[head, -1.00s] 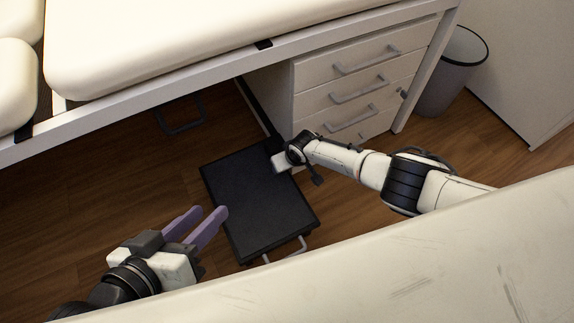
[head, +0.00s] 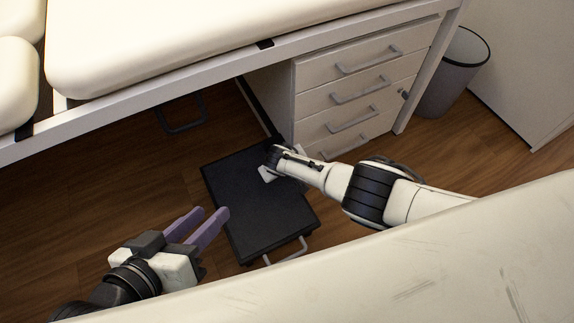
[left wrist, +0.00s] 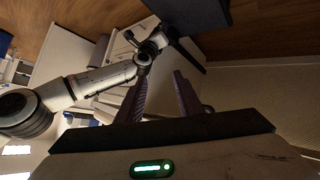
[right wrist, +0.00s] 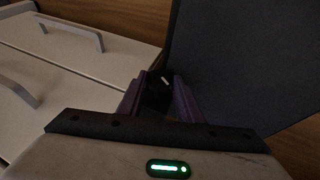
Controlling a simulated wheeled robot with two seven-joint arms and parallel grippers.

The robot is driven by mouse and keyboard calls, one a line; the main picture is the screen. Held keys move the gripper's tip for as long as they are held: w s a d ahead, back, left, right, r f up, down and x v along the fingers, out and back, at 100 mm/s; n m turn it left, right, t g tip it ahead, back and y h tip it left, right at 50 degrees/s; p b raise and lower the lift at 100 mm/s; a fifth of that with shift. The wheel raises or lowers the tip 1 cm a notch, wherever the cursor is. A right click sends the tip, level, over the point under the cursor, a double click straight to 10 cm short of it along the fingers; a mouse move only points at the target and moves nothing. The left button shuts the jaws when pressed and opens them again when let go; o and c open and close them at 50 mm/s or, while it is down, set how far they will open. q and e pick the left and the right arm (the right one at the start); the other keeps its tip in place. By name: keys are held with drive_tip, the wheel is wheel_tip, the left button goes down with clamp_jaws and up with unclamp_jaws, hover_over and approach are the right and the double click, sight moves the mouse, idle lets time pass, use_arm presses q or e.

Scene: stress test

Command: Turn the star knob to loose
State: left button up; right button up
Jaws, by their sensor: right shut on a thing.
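In the right wrist view a dark knob (right wrist: 158,77) with a small white mark sits between the purple fingers of my right gripper (right wrist: 160,94), which is shut on it. Its star shape and any loose or tight marking cannot be made out. In the head view the right hand is over the upper right part of a black case-like panel, hiding its fingers and the knob. My left gripper (head: 207,224) is open and empty, its purple fingers apart near the panel's left edge. It also shows open in the left wrist view (left wrist: 160,92).
The black panel (head: 245,205) has a grey handle (head: 288,251) at its near end. A white drawer unit (head: 350,95) stands behind it, under a padded couch (head: 200,35). A grey bin (head: 455,75) is at the right. A pale padded surface (head: 400,260) fills the front.

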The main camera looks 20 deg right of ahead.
use_arm(q)
drive_tip(key=shift+d+r, duration=0.15)
drive_tip(key=shift+r, duration=0.4)
use_arm(e)
drive_tip(key=shift+h, duration=0.4)
drive_tip(key=o, duration=1)
drive_tip(key=shift+o, duration=0.2)
drive_tip(key=shift+s+a+r+p, duration=0.15)
drive_tip(key=shift+s+r+p, duration=0.05)
drive_tip(key=shift+r+p, duration=0.2)
use_arm(q)
drive_tip(key=s+a+f+n+y+p, duration=0.1)
drive_tip(key=s+a+f+y+p, duration=0.1)
drive_tip(key=a+p, duration=0.4)
drive_tip(key=shift+a+y+p, duration=0.15)
drive_tip(key=shift+y+p, duration=0.45)
drive_tip(key=shift+p, duration=1.6)
use_arm(e)
drive_tip(key=v, duration=0.9)
drive_tip(key=shift+s, duration=0.15)
